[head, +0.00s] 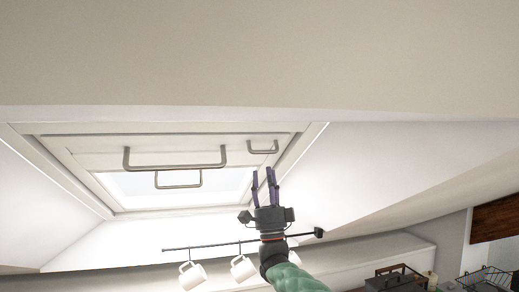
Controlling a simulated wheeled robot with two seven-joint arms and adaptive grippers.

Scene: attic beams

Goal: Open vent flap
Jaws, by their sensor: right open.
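A white roof window (85,150) is set in the sloped ceiling, with a bright pane below its upper panel. A wide grey bar handle (175,167) spans the upper panel. A small grey handle (263,151) sits to its right, near the frame's right side, and another small handle (178,186) shows below the wide one. Which handle belongs to the vent flap is not clear. The panel looks closed. My right gripper (263,173) is open and empty, its two fingers pointing up just below the small right handle, apparently apart from it. My left gripper is out of view.
A dark rail (215,245) with white mugs (192,274) hanging from it runs below the window, partly behind my right gripper. A wire basket (487,278) and a dark box (395,279) stand at the lower right. A beam crosses above the window.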

